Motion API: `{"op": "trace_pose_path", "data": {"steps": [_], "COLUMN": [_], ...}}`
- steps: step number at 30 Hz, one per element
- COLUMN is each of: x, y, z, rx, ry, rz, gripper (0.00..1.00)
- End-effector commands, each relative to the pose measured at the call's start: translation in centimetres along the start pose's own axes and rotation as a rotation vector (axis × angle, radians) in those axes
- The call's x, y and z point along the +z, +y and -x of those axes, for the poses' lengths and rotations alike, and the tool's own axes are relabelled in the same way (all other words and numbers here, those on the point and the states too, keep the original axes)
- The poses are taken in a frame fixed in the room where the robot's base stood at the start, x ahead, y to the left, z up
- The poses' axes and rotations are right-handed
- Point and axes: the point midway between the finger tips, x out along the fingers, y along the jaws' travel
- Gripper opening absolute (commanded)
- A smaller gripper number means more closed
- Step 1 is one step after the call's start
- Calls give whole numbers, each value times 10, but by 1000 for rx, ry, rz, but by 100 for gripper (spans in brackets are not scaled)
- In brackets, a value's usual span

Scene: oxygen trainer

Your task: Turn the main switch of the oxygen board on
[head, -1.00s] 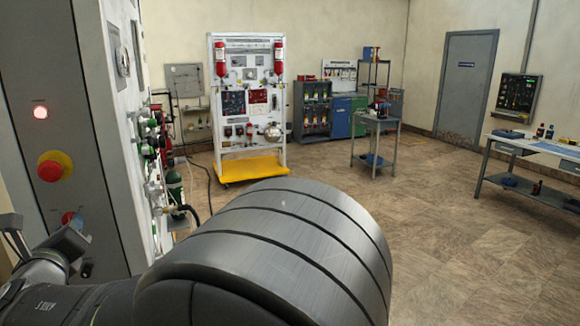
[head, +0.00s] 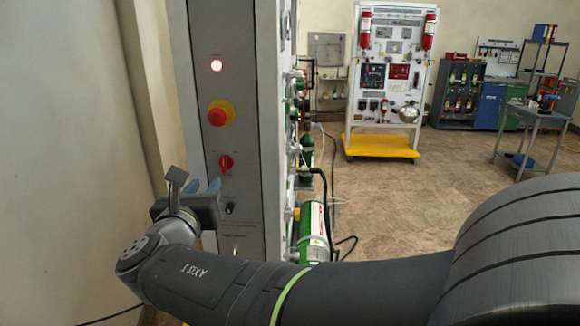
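The oxygen board's grey side panel (head: 215,135) stands left of centre in the head view. A small red rotary switch (head: 226,162) sits on it, below the emergency stop. The switch's knob looks roughly upright, but it is too small to read its position. My gripper (head: 204,184) is in front of the panel, just below and left of the red switch. Its two bluish fingertips appear apart, with nothing seen between them. I cannot tell whether they touch the panel. The gripper body hides part of the lower panel.
A red emergency stop on a yellow base (head: 219,114) and a lit lamp (head: 216,65) are above the switch. A small black knob (head: 229,208) is below it. Hoses and a green cylinder (head: 314,232) are right of the panel. A wheeled board (head: 385,144) stands behind.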

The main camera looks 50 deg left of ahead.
Motion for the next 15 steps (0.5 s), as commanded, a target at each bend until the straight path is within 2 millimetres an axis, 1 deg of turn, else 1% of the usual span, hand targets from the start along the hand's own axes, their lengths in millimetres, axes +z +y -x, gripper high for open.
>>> {"op": "trace_pose_path", "data": {"steps": [1,3,6,9,10,13,15], "x": [1,0,-2,-4,-4,-5,-5], "y": [2,-1,-5,-9,-9,-10,-11], "z": [24,47,72,84,86,83,76], "rx": [10,8,4,0,-1,-4,-7], "ry": [-1,0,3,5,5,6,5], "rz": [-89,-207,-334,-406,-418,-434,-434], "gripper": [31,31,31,31,31,31,31]}}
